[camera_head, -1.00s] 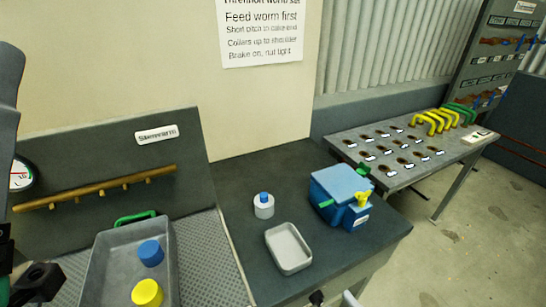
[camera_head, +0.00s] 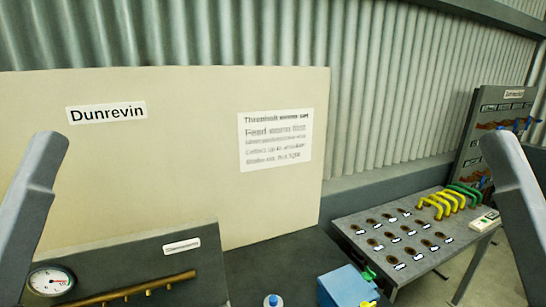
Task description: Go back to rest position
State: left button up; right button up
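My two grey arm links show in the head view, one at the left edge and one at the right edge. Both of my grippers are outside the picture. The task names no object. Nothing can be told about what the grippers hold.
A cream board with a Dunrevin sign (camera_head: 107,112) and an instruction sheet (camera_head: 276,139) stands behind the dark bench. A holed table (camera_head: 400,240) with yellow handles (camera_head: 437,205) is right.

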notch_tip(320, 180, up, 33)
jog(key=p, duration=3)
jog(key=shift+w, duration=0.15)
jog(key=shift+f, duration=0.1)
